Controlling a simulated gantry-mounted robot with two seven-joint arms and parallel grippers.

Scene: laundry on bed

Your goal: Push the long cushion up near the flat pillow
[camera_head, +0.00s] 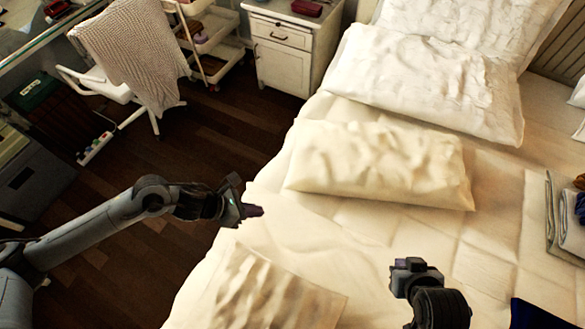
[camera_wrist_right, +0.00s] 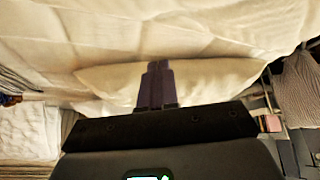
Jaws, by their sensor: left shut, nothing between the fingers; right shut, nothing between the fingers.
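The long cushion (camera_head: 380,165), cream and wrinkled, lies across the bed below the pillows in the head view. A flat white pillow (camera_head: 425,85) lies just above it, with a narrow strip of bed between them. My left gripper (camera_head: 252,211) is shut and empty at the bed's left edge, below and left of the cushion's left end. My right gripper (camera_head: 408,264) is shut and empty below the cushion's right part; its fingertips are hard to make out there. In the right wrist view its shut fingers (camera_wrist_right: 157,82) overlap a cream cushion (camera_wrist_right: 215,78); contact cannot be told.
Another white pillow (camera_head: 465,25) lies at the head of the bed. A cream ribbed cloth (camera_head: 270,295) lies near the front. Folded laundry (camera_head: 568,220) sits at the right. A white nightstand (camera_head: 285,45), trolley and chair stand left of the bed. The bed between my grippers is clear.

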